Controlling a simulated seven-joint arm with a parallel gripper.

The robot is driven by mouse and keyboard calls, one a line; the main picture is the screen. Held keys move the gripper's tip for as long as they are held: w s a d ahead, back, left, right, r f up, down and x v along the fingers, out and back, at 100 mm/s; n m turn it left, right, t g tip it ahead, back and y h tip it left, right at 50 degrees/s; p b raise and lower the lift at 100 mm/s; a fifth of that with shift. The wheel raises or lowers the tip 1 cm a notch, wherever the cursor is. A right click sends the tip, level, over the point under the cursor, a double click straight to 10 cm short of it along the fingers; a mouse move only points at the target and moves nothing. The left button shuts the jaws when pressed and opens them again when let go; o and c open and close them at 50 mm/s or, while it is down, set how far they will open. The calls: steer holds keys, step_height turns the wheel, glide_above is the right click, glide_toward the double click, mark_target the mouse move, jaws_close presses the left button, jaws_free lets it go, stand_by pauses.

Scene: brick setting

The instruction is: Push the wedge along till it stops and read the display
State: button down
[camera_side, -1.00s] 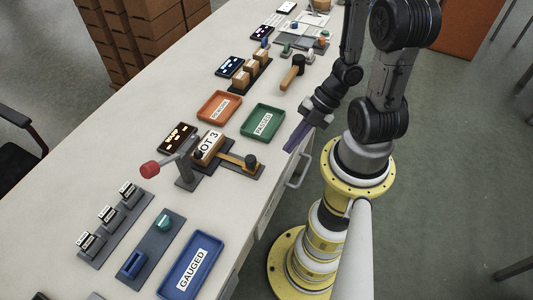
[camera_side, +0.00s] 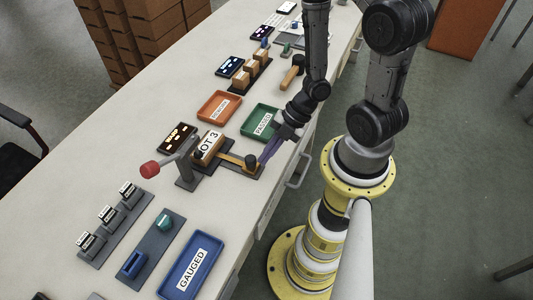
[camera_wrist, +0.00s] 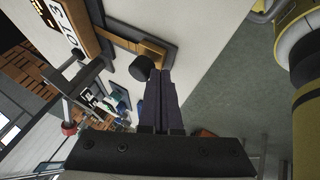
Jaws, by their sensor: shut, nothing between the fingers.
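The yellow wedge (camera_side: 233,158) lies on a dark base beside the brick marked LOT 3 (camera_side: 208,146). A black knob (camera_side: 250,161) stands at its right end. In the wrist view the wedge (camera_wrist: 140,44) runs along the base and the knob (camera_wrist: 142,68) is just left of my fingertips. My gripper (camera_side: 265,160) is shut and empty, pointing down right beside the knob; I cannot tell whether they touch. The dark display (camera_side: 178,137) with orange marks is behind the brick; its reading is too small to make out.
A red-ended lever (camera_side: 150,169) stands left of the brick. An orange tray (camera_side: 202,114) and a green tray (camera_side: 246,127) are behind, a blue GAUGED tray (camera_side: 166,283) in front. The table's right edge is close to my gripper.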

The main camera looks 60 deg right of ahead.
steer(key=shift+w+r, duration=0.1)
steer(key=shift+w, duration=3.1)
steer(key=shift+s, duration=0.1)
steer(key=s, duration=0.2)
steer(key=s+d, duration=0.1)
steer(key=s, duration=0.2)
steer(key=shift+s+d+r, duration=0.1)
steer(key=shift+s+d, duration=0.15)
steer(key=shift+s, duration=0.1)
steer(key=v, duration=0.9)
steer(key=shift+s, duration=0.25)
steer(key=shift+a, duration=0.1)
